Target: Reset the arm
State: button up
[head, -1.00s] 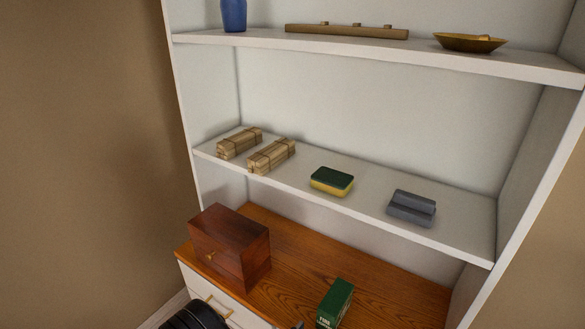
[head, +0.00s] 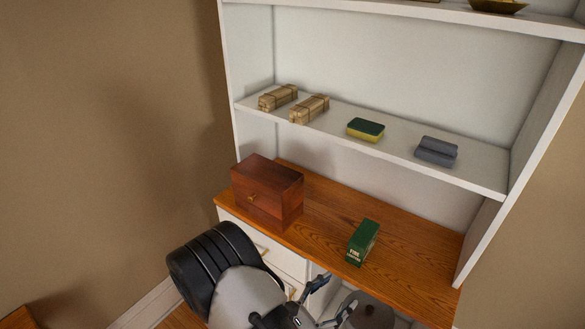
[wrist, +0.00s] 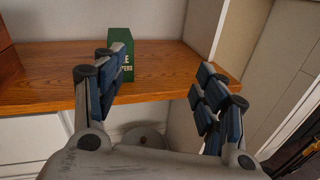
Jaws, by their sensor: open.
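My gripper (head: 333,297) is open and empty in the head view, in front of the wooden counter's front edge. Its two fingers stand wide apart in the wrist view (wrist: 160,95), with nothing between them but the view of the counter behind. My arm shows as black and grey links at the bottom of the head view. A green box (head: 362,242) with white lettering stands upright on the counter beyond the gripper, apart from it. It also shows in the wrist view (wrist: 122,62), partly hidden by the left finger.
A brown wooden box (head: 267,190) sits on the left of the counter (head: 410,258). The shelf above holds tied bundles (head: 309,108), a green-and-yellow sponge (head: 366,129) and a grey rolled item (head: 436,151). A round grey object (head: 370,312) is low behind the gripper.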

jog(key=s+d+r+m+g+y, duration=0.2)
jog(key=s+d+r+m+g, duration=0.35)
jog(key=r+m, duration=0.25)
jog(key=s+d+r+m+g+y, duration=0.1)
jog(key=s+d+r+m+g, duration=0.3)
jog(key=s+r+m+g, duration=0.25)
jog(key=s+a+r+m+t+y, duration=0.6)
jog(key=r+m+y, duration=0.3)
jog(key=r+y, duration=0.1)
jog(key=shift+s+r+y, duration=0.15)
jog(key=shift+r+y, duration=0.2)
jog(key=shift+y, duration=0.05)
jog(key=shift+m, duration=0.25)
jog(key=shift+c, duration=0.5)
